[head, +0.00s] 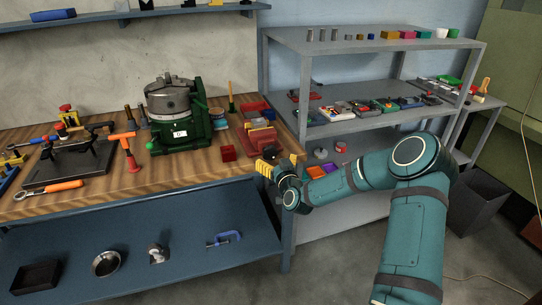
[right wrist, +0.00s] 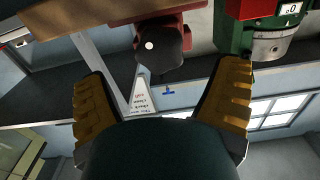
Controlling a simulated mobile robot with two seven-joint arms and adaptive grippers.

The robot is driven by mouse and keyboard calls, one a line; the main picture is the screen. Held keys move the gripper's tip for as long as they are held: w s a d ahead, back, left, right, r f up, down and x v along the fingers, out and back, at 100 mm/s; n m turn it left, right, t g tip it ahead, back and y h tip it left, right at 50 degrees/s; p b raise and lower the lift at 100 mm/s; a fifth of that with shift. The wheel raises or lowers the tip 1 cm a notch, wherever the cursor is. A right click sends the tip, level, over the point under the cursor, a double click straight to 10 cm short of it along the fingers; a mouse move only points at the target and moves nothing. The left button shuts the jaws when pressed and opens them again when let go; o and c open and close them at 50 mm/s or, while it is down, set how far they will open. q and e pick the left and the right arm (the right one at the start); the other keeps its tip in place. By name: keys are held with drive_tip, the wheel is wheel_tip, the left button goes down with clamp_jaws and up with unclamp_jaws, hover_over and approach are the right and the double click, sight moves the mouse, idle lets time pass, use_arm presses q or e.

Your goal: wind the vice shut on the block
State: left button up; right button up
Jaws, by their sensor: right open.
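A red vice (head: 262,140) stands at the right end of the wooden bench. It also shows upside down at the top of the right wrist view (right wrist: 176,24). A dark rounded part with a white spot (right wrist: 160,52), which looks like its handle end, faces my gripper. My right gripper (head: 277,163) is just in front of the vice at the bench edge. Its yellow fingers are open and empty, with the dark part beyond and between the fingertips (right wrist: 163,72). I cannot clearly make out the block or the jaw gap. My left gripper is not in view.
A green machine with a grey chuck (head: 172,98) stands left of the vice. An orange hammer (head: 128,150) and a dark fixture (head: 70,160) are further left. A grey shelf (head: 370,48) stands to the right.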

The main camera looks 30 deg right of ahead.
sight(271, 154)
drive_tip(key=shift+x, duration=2.25)
drive_tip(key=c, duration=1.2)
